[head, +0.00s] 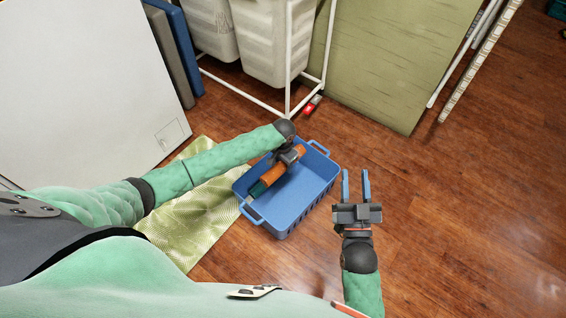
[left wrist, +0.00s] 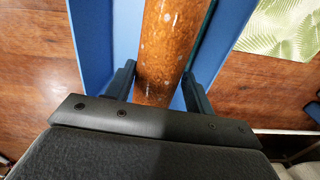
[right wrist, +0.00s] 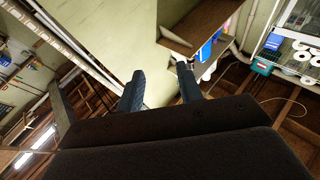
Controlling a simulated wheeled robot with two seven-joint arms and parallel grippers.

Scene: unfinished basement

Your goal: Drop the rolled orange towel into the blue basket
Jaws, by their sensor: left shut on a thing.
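The rolled orange towel (head: 282,168) is inside the outline of the blue basket (head: 319,190), slanted along its left part. In the left wrist view the towel (left wrist: 160,40) runs between the two fingers, with blue basket walls on both sides. My left gripper (head: 289,155) reaches down over the basket and is shut on the towel. I cannot tell whether the towel touches the basket floor. My right gripper (head: 356,178) is open and empty, to the right of the basket. The right wrist view shows its two spread fingers (right wrist: 160,88) with nothing between them.
A dark green thing (head: 258,188) lies in the basket's near left end. A green patterned mat (head: 200,215) lies left of the basket. White bins (head: 270,45) in a white frame and a greenish panel (head: 400,60) stand behind. Wooden floor on the right is clear.

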